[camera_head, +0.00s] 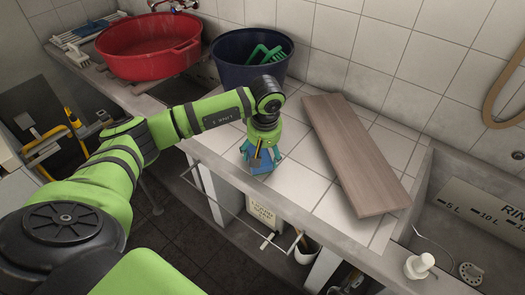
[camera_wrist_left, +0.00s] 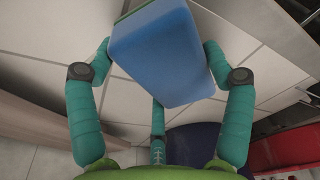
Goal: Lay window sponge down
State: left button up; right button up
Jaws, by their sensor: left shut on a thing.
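The window sponge (camera_wrist_left: 163,55) is a blue block with a thin green strip at one edge. In the left wrist view it sits between the teal fingers of my left gripper (camera_wrist_left: 160,65), which is shut on it. In the head view the left gripper (camera_head: 260,160) points down over the white tiled counter (camera_head: 300,190), near its front edge, and the blue sponge (camera_head: 262,168) shows at the fingertips. I cannot tell whether the sponge touches the tiles. My right gripper is not in view.
A wooden board (camera_head: 355,155) lies on the counter to the right. A dark blue tub (camera_head: 228,72) holding a green item (camera_head: 265,54) and a red basin (camera_head: 150,45) stand behind. A concrete sink (camera_head: 475,205) with a white plug (camera_head: 419,265) is at the right. Bare tiles surround the gripper.

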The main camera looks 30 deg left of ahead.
pick_arm(q)
jog(key=shift+f+b, duration=0.35)
dwell(0.3)
jog(key=o, duration=0.9)
jog(key=shift+r, duration=0.1)
jog(key=shift+r+p, duration=1.75)
jog(key=shift+r, duration=1.25)
jog(key=shift+f, duration=0.1)
